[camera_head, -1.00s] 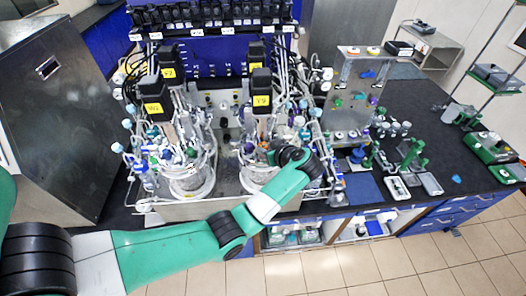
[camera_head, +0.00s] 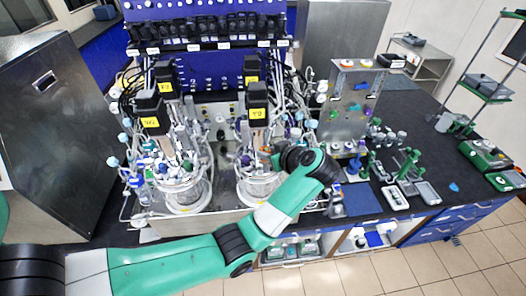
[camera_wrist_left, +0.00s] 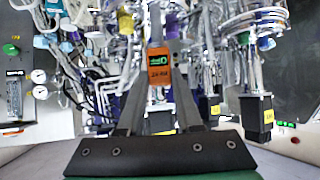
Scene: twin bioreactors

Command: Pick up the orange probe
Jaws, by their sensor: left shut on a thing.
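The orange probe (camera_wrist_left: 159,66) with a dark green label is between the two dark fingers of my left gripper (camera_wrist_left: 159,58) in the left wrist view. The fingers are closed on its sides. In the head view a small bit of orange (camera_head: 266,149) shows at the tip of my left gripper (camera_head: 268,153), over the rim of the right bioreactor vessel (camera_head: 258,188). The probe's lower end is hidden, so I cannot tell if it is clear of the vessel. My right gripper is not in view.
The left bioreactor vessel (camera_head: 184,192) stands close by. Black motor blocks with yellow labels (camera_head: 257,115), tubes and cables crowd around both vessels. A metal panel unit (camera_head: 350,105) stands to the right. A blue mat (camera_head: 361,199) on the black bench is bare.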

